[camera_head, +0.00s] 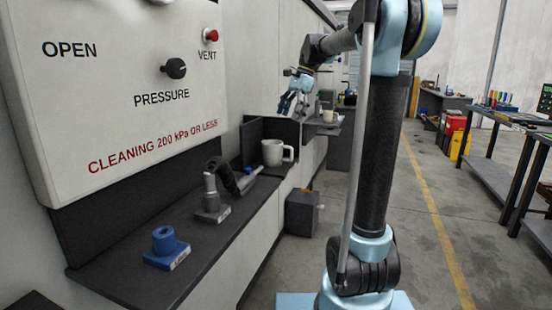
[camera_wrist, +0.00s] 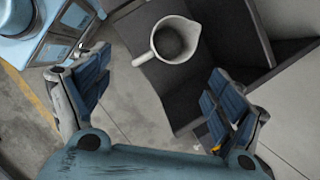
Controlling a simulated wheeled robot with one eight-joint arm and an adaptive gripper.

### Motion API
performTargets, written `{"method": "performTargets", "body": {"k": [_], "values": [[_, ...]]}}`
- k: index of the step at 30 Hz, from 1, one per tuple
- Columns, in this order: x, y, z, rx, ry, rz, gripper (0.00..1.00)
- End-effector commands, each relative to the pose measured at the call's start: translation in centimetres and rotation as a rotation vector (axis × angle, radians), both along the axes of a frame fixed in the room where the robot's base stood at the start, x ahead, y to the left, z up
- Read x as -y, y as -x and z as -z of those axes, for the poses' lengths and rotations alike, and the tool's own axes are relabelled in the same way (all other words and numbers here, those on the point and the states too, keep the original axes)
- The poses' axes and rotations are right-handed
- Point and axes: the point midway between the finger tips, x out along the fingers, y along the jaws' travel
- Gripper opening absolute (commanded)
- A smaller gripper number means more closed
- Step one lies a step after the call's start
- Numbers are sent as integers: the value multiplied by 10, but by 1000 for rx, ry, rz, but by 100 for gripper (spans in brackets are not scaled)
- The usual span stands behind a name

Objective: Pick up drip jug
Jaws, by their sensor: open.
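The drip jug is most likely the pale grey-white jug (camera_head: 273,152) with a handle on its right, standing upright on the dark shelf by a dark box-like bay. In the wrist view the jug (camera_wrist: 176,40) is seen from above, its round mouth open and its handle toward the lower left. My gripper (camera_head: 290,102) is above and slightly right of the jug in the head view, apart from it. In the wrist view my gripper (camera_wrist: 158,76) has its two blue-padded fingers spread wide with nothing between them; the jug lies beyond the fingertips.
A hose nozzle (camera_head: 211,200) and a blue fitting (camera_head: 165,243) stand on the shelf (camera_head: 130,270) nearer the camera. A control panel (camera_head: 120,90) rises above. A smaller cream cup (camera_head: 327,116) sits on a farther ledge. A dark box (camera_head: 301,213) is below the shelf.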

Motion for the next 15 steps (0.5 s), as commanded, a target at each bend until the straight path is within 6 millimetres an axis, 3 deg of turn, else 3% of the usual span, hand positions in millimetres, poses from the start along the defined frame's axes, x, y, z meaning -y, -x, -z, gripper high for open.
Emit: {"method": "performTargets", "body": {"k": [7,15], "values": [[-11,-17,-4,-37,-7,47,87],[-26,-10,34,-39,-7,47,87]]}}
